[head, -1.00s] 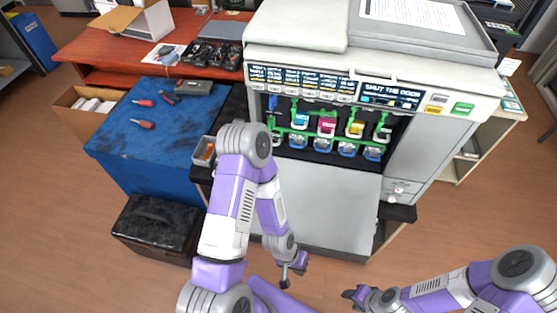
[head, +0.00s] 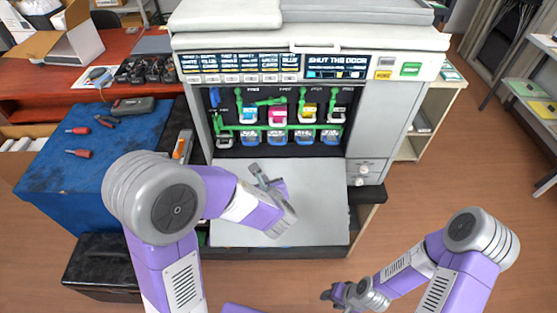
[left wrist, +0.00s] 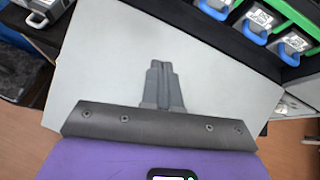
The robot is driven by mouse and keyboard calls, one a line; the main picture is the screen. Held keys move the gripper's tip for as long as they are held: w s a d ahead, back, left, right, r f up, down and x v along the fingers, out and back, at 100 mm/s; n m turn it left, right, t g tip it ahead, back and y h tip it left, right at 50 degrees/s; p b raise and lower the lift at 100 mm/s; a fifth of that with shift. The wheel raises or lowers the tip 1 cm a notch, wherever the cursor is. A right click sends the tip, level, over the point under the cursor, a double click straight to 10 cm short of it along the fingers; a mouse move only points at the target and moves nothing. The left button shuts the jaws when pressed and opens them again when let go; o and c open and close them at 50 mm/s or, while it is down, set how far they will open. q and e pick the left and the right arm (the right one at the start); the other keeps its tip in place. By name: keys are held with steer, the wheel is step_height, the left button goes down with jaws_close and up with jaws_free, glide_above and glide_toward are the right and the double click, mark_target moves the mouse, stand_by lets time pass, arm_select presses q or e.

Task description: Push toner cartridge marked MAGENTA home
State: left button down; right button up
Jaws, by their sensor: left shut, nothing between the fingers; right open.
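The magenta cartridge (head: 277,115) sits in the upper row of the printer's open bay, between the cyan cartridge (head: 249,115) and the yellow cartridge (head: 307,112). Its label is too small to read, and I cannot tell how deep it sits. My left gripper (head: 256,170) is shut and empty, over the pale door panel, below and in front of the bay and apart from the cartridges. Its closed fingers (left wrist: 162,82) also show in the left wrist view. My right gripper (head: 333,294) is open and empty, low over the floor.
Blue-fronted units (head: 277,139) line the bay's lower row, with green levers around. The pale door panel (head: 320,205) spreads below the bay. A blue-covered table (head: 50,150) with tools stands left. Open floor (head: 420,190) lies right.

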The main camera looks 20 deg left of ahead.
arm_select(q)
steer(key=w+d+r+m+t+b, duration=0.1)
steer(key=w+d+r+m+t, duration=0.15)
steer(key=r, duration=0.25)
steer(key=w+d+r+m+t, duration=0.1)
steer(key=r+t, duration=0.2)
steer(key=r, duration=0.2)
steer(key=b+x, duration=0.1)
steer(key=x, duration=0.7)
steer(key=shift+w+f+h, duration=0.15)
steer(key=shift+f+h, duration=0.2)
steer(key=shift+h, duration=0.05)
steer(key=shift+w, duration=0.15)
